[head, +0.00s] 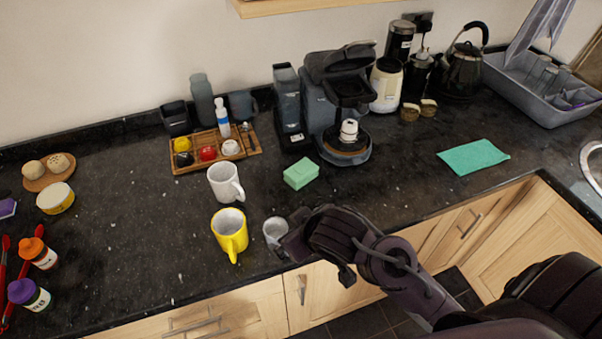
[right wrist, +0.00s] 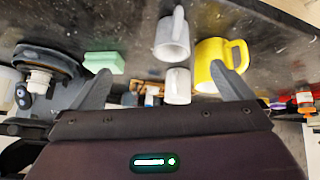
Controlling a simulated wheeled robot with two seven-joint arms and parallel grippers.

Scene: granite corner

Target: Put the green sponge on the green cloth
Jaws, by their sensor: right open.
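The green sponge (head: 301,173) lies on the dark granite counter, in front of the coffee machine. It also shows in the right wrist view (right wrist: 104,62), at the upper left beyond one finger. The green cloth (head: 473,156) lies flat on the counter farther right. My right gripper (head: 290,245) is over the counter's front edge, nearer to me than the sponge and apart from it. In the right wrist view its fingers (right wrist: 163,82) are spread with nothing held. My left gripper is not in view.
A small whitish cup (head: 275,232) stands close by my right gripper. A yellow mug (head: 230,232) and a white mug (head: 225,183) stand to its left. The coffee machine (head: 341,100) is behind the sponge. The counter between sponge and cloth is mostly clear.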

